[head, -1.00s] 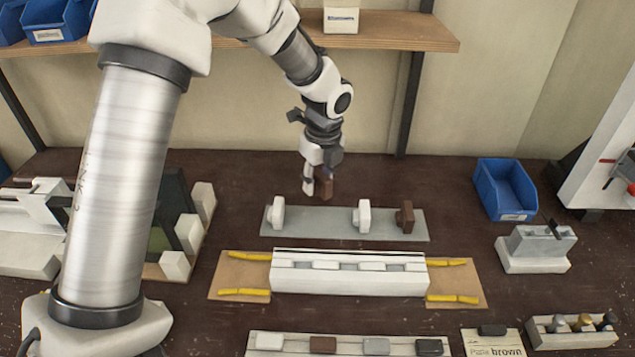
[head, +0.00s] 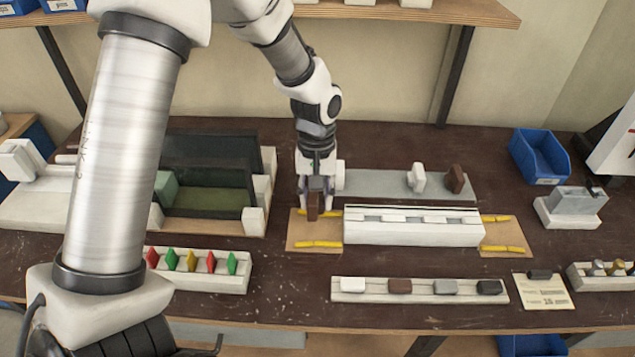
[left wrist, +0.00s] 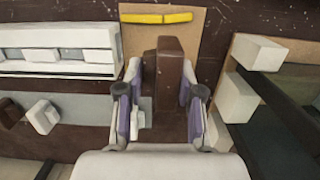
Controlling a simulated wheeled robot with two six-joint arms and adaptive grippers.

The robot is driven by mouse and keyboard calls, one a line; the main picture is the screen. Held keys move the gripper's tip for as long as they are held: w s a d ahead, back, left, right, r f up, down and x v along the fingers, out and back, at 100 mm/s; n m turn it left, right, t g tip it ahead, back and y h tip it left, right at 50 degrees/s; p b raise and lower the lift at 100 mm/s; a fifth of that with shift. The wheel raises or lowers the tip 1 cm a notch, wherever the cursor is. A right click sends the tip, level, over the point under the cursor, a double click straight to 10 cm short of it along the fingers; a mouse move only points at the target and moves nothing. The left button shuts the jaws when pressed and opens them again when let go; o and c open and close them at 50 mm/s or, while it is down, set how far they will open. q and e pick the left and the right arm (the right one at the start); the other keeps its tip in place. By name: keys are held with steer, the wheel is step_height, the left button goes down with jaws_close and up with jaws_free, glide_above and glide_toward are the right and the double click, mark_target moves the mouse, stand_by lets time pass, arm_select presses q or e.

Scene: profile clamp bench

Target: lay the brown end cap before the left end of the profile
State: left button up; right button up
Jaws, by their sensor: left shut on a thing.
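My left gripper (head: 316,192) points down and is shut on a brown end cap (head: 313,206). In the left wrist view the cap (left wrist: 170,75) stands upright between the two fingers (left wrist: 158,98). The long white profile (head: 412,230) lies to the right of the gripper. The cap is over or on the rear part of the tan pad (head: 300,234) at the profile's left end, apart from that end. I cannot tell whether it touches the pad. My right gripper is not in view.
Yellow strips (head: 318,244) lie on the tan pad. White blocks (head: 254,219) and a dark-walled box (head: 205,198) stand to the left. A row of coloured pieces (head: 418,290) lies in front.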

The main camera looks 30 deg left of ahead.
arm_select(q)
steer(key=shift+f, duration=0.15)
steer(key=shift+w+d+f+b, duration=0.15)
steer(key=shift+w+f+b, duration=0.15)
steer(key=shift+f+b, duration=0.2)
steer(key=shift+w+d+f+b, duration=0.15)
steer(key=shift+w+f+b, duration=0.1)
steer(key=shift+f+b, duration=0.2)
steer(key=f+b, duration=0.2)
steer(key=b, duration=0.1)
steer(key=shift+s+a+f, duration=0.15)
steer(key=shift+s+f, duration=0.05)
steer(key=shift+s, duration=0.05)
steer(key=shift+f, duration=0.25)
steer(key=shift+w+f+b, duration=0.2)
steer(key=shift+f+b, duration=0.15)
steer(key=shift+f, duration=0.45)
steer(key=shift+s, duration=0.15)
steer(key=shift+r, duration=0.1)
steer(key=shift+p, duration=0.45)
